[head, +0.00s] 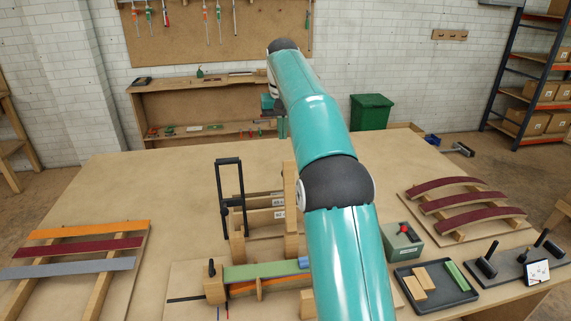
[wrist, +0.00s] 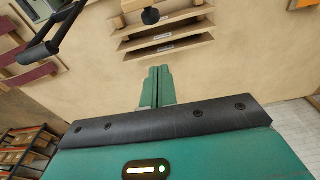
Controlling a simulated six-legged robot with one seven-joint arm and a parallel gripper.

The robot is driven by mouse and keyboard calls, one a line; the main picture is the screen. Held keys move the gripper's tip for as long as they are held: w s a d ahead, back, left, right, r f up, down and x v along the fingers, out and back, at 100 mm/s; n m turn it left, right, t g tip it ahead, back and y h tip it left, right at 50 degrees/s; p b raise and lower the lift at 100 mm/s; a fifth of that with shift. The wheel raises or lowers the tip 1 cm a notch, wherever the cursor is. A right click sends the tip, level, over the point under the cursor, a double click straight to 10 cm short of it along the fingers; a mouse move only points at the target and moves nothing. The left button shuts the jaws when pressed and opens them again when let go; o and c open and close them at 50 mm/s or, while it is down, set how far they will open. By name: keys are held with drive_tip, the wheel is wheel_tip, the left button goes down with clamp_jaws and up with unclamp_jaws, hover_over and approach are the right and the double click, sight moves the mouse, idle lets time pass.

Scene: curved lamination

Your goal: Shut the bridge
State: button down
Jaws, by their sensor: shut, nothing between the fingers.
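The bridge appears to be the black frame (head: 230,195) that stands upright at the left end of the wooden fixture, raised off the work. A black bar and handle, probably part of it, show in the wrist view (wrist: 42,52) at upper left. My gripper (wrist: 157,72) is shut and empty, its two green fingers together over the bare tabletop. In the head view it is mostly hidden behind my own arm, beyond the frame. The fixture's wooden slats (wrist: 165,35) lie past the fingertips in the wrist view. My arm hides the fixture's right part in the head view.
Flat coloured strips (head: 85,245) rest on a rack at left, curved ones (head: 465,200) at right.

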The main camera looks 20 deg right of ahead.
sight(286, 163)
drive_tip(key=f, duration=0.3)
drive_tip(key=s+f, duration=0.1)
drive_tip(key=f, duration=0.2)
drive_tip(key=s+f, duration=0.1)
drive_tip(key=f, duration=0.2)
drive_tip(key=shift+f, duration=0.3)
idle(0.4)
drive_tip(key=shift+s, duration=0.1)
